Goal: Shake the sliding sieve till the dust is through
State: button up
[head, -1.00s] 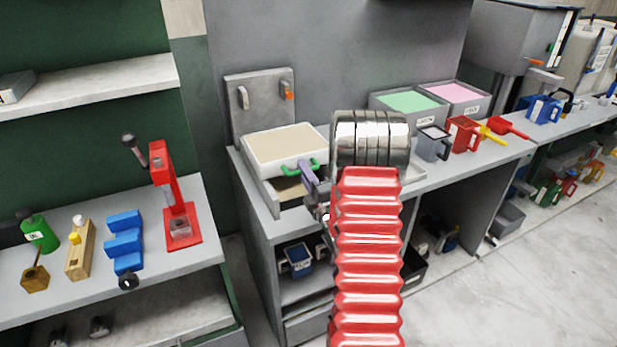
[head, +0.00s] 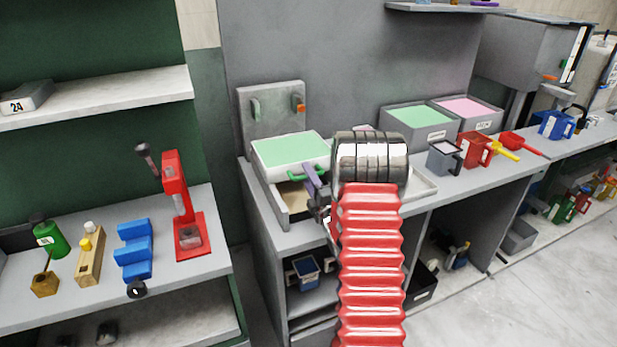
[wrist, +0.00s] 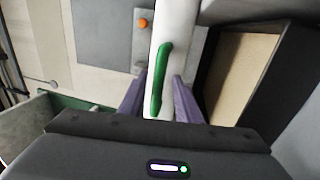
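The sliding sieve is a white tray (head: 262,170) with a flat pale-green surface, on a grey box-like frame (head: 270,207) at the left end of the grey bench. Its green handle (head: 303,178) is on the front side. My gripper (head: 312,178) is at this handle. In the wrist view, the green handle (wrist: 161,80) lies between my two purple fingers (wrist: 160,92), with the white tray wall behind it. The fingers stand apart, with white showing on both sides of the handle. The fingertips are partly hidden. A beige surface shows inside the frame beneath the tray.
A grey upright plate (head: 272,113) with an orange knob stands behind the sieve. Green-filled (head: 420,122) and pink-filled (head: 468,112) bins stand behind, to the right. A grey jug (head: 443,158) and red containers are nearer. A red press (head: 180,205) stands on the left bench.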

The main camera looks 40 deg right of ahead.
jog(key=shift+s, duration=0.1)
jog(key=v, duration=1.3)
jog(key=shift+s+a+f, duration=0.1)
jog(key=shift+s+a, duration=0.1)
jog(key=shift+s, duration=0.05)
dwell(0.4)
jog(key=shift+w+a+r, duration=0.2)
jog(key=shift+w+r, duration=0.05)
jog(key=shift+w, duration=0.15)
jog(key=w+a+r+m+g+y, duration=0.25)
jog(key=a+r+m+g, duration=0.55)
jog(key=a, duration=0.6)
jog(key=s+a+r+m+g+y, duration=0.1)
jog(key=s+a+r+m+g, duration=0.1)
jog(key=s+a, duration=0.8)
jog(key=s+a+r+m+g+y, duration=0.2)
jog(key=s+a+r+m+g, duration=0.1)
jog(key=s+a, duration=0.8)
jog(key=shift+s+m+g, duration=0.4)
jog(key=shift+s+m, duration=0.5)
jog(key=shift+s, duration=0.3)
